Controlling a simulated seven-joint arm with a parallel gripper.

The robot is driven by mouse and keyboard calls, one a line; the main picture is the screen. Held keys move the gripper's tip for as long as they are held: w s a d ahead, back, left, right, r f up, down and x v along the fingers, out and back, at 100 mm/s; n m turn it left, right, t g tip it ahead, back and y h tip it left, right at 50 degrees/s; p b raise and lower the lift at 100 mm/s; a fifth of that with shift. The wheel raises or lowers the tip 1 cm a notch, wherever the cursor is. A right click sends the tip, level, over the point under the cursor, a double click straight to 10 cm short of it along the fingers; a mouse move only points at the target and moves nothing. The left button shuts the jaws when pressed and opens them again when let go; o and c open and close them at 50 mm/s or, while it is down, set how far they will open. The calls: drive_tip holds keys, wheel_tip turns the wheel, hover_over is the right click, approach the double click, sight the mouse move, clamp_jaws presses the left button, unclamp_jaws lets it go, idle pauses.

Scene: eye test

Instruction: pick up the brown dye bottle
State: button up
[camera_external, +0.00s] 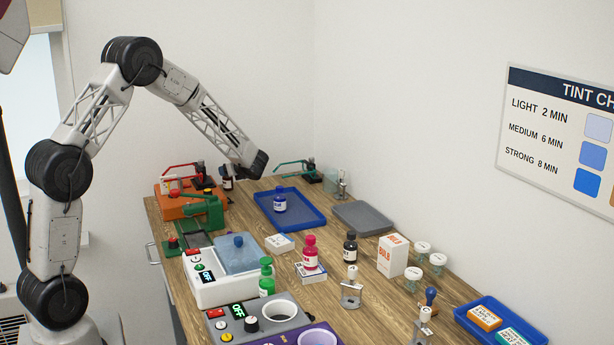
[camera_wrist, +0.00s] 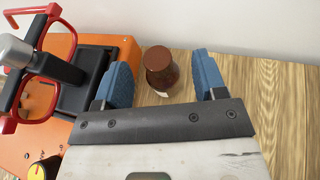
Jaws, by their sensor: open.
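The brown dye bottle (camera_wrist: 161,74) stands upright in the wrist view, with a brown round cap and a scrap of white label low on its side. My gripper (camera_wrist: 163,66) is open, its two blue fingers on either side of the bottle in the picture. Gaps show on both sides, and neither finger appears to touch it. I cannot tell how deep the bottle is between them.
An orange machine (camera_wrist: 113,62) with a red handle (camera_wrist: 33,28) stands close left of my fingers. Bare wood (camera_wrist: 262,88) lies to the right. A blue tray (camera_external: 305,213) with a blue bottle (camera_external: 280,203) is nearby. A black bottle (camera_external: 350,248) stands farther forward.

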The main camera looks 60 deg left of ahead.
drive_tip(key=shift+x, duration=2)
drive_tip(key=shift+c, duration=0.5)
drive_tip(key=c, duration=0.9)
